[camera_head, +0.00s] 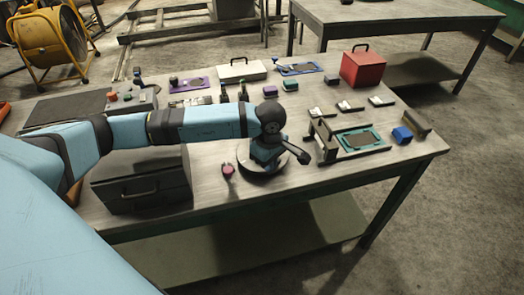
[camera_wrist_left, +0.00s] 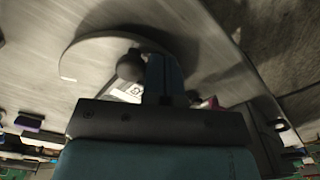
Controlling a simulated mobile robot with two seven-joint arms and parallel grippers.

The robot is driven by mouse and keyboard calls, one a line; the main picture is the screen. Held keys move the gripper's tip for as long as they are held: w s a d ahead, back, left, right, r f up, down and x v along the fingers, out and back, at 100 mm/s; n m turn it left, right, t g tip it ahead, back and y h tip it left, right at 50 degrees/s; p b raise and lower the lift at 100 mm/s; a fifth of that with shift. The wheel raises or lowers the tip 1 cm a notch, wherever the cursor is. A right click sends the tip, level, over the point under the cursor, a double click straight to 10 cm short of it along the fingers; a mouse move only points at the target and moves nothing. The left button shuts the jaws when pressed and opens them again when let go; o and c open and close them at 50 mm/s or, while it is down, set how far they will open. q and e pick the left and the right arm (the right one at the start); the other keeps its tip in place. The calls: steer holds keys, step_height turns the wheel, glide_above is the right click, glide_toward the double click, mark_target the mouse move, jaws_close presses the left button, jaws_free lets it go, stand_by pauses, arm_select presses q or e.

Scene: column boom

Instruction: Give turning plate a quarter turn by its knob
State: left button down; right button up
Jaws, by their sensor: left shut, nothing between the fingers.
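The turning plate (camera_head: 247,161) is a round disc with a pale rim, lying on the table near its front edge. My left gripper (camera_head: 265,160) points down over it and hides much of its middle in the head view. In the left wrist view the plate's curved rim (camera_wrist_left: 68,62) arcs at the upper left. The dark ball-shaped knob (camera_wrist_left: 130,66) shows there beside my left gripper's blue fingers (camera_wrist_left: 164,72), to their left. The fingers are shut with nothing between them. Whether they touch the knob I cannot tell. My right gripper is not in view.
A small red-topped item (camera_head: 228,171) lies just left of the plate. A dark case (camera_head: 142,182) stands further left. A teal-framed fixture (camera_head: 358,139) and a blue block (camera_head: 402,135) are at the right. A red box (camera_head: 363,68) stands at the back.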

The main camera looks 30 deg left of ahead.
mark_target(279, 159)
arm_select(q)
steer(key=shift+w+d+b, duration=0.35)
steer(key=shift+w, duration=0.1)
steer(key=shift+f, duration=0.1)
steer(key=shift+w+d+b, duration=0.1)
steer(key=shift+w+b, duration=0.1)
steer(key=shift+b, duration=0.1)
steer(key=shift+w+d, duration=0.1)
steer(key=shift+w, duration=0.1)
steer(key=shift+w+d+b, duration=0.2)
steer(key=shift+w+b, duration=0.25)
steer(key=shift+b, duration=0.1)
steer(key=shift+w+f, duration=0.1)
stand_by(0.3)
